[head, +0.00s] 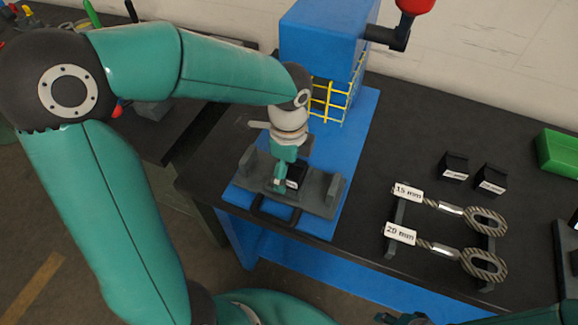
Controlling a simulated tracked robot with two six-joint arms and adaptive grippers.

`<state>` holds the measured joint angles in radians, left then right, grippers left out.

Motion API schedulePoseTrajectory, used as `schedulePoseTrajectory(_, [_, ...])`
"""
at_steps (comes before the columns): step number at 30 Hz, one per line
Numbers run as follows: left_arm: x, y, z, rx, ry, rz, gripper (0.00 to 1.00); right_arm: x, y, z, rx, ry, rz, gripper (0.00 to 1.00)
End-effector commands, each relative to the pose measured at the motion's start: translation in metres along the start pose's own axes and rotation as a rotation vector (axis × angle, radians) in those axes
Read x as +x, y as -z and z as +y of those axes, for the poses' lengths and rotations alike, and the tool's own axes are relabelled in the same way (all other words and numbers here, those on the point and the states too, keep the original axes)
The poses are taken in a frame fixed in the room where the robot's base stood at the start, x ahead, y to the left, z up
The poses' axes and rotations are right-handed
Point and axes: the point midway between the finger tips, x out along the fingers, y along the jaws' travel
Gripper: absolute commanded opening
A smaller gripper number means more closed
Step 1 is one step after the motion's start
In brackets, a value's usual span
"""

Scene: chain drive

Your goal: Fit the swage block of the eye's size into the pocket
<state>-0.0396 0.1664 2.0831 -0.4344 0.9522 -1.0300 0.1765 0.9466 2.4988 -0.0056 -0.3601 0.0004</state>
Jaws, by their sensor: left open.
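My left gripper (285,184) is open and points down over a dark grey holder (322,200) on the blue press base. A black block (297,171) with a white label sits in the holder, right beside the gripper's fingers. The gripper partly hides it, and I cannot tell whether it is fully seated in a pocket. Two more labelled black blocks (454,166) (491,180) stand on the table. Two wire rope eyes, tagged 15 mm (484,220) and 20 mm (483,264), lie on grey rests. My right gripper (402,318) barely shows at the bottom edge.
A blue press (322,36) with a yellow guard (333,98) and a red-knobbed lever (404,20) stands behind the holder. A green bin (558,152) is at the far right. The dark table is clear between the press and the loose blocks.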

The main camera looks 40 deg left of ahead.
Motion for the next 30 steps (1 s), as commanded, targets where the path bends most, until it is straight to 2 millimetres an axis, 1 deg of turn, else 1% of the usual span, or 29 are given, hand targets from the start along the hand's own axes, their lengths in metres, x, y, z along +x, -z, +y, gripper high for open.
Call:
schedulePoseTrajectory(4, [-0.001,0.000,0.001,0.000,-0.003,-0.001,0.87,0.000,0.000,0.000,0.000,0.000,0.000,0.40])
schedulePoseTrajectory(8, [-0.011,0.000,0.000,0.000,0.000,0.000,0.87,0.000,0.000,0.000,0.000,0.000,0.000,0.40])
schedulePoseTrajectory(11, [-0.026,0.000,-0.001,0.000,0.003,0.001,0.87,0.000,0.000,0.000,0.000,0.000,0.000,0.40])
schedulePoseTrajectory(18, [-0.075,0.001,-0.002,0.001,0.005,0.001,0.87,0.000,0.000,0.000,0.000,0.000,0.000,0.40])
schedulePoseTrajectory(21, [-0.093,0.001,-0.001,0.001,0.004,0.002,0.87,0.000,0.000,0.000,0.000,0.000,0.000,0.40])
schedulePoseTrajectory(25, [-0.110,0.000,-0.001,0.000,0.002,0.001,0.87,0.000,0.000,0.000,0.000,0.000,0.000,0.40])
schedulePoseTrajectory(30, [-0.119,0.000,-0.001,0.000,0.000,0.001,0.87,0.000,0.000,0.000,0.000,0.000,0.000,0.40])
